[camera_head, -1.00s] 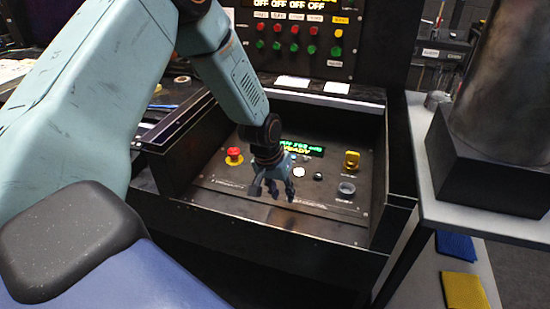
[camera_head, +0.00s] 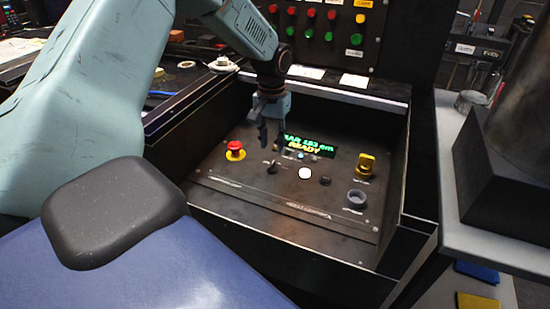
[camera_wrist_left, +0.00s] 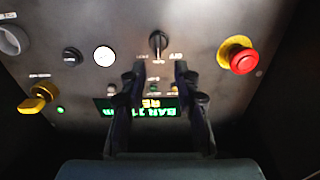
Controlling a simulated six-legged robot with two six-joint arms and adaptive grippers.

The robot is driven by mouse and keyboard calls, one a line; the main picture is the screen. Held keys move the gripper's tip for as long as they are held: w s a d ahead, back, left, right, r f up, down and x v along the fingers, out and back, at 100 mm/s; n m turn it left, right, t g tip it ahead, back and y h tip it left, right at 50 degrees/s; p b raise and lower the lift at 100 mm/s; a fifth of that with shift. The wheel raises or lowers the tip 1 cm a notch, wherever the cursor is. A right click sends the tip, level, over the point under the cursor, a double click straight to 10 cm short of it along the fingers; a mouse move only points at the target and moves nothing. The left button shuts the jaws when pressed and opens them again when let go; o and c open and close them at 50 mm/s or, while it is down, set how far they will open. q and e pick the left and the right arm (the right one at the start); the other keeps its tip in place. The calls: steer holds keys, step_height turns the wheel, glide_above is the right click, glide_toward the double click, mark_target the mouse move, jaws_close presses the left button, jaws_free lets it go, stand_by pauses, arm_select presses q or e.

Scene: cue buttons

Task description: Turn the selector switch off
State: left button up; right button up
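The selector switch (camera_head: 271,167) is a small black knob with a handle on the sloped control panel (camera_head: 240,187). In the left wrist view the selector switch (camera_wrist_left: 157,43) stands near the top middle, its handle pointing roughly along the picture's vertical, with small labels on both sides. My left gripper (camera_head: 272,140) is above the panel, just behind the switch in the head view. In the left wrist view the left gripper (camera_wrist_left: 160,74) has its two fingers apart with nothing between them, and the knob lies just beyond the fingertips. My right gripper is not in view.
A red emergency button (camera_head: 235,150) is left of the switch. A white button (camera_head: 305,173), a black button (camera_head: 325,181), a yellow switch (camera_head: 366,165) and a grey ring (camera_head: 356,199) are to the right. A lit display (camera_head: 307,145) is behind. Raised side walls border the panel.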

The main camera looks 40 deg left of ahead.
mark_target(273, 163)
arm_select(q)
steer(key=f, duration=0.2)
steer(key=f+b, duration=0.1)
steer(key=f, duration=0.2)
steer(key=shift+s+d+f, duration=0.15)
steer(key=shift+d, duration=0.05)
steer(key=shift+a+f+b, duration=0.1)
steer(key=shift+f+b, duration=0.25)
steer(key=shift+f, duration=0.05)
steer(key=shift+r, duration=0.15)
steer(key=shift+c, duration=1.4)
jaws_close()
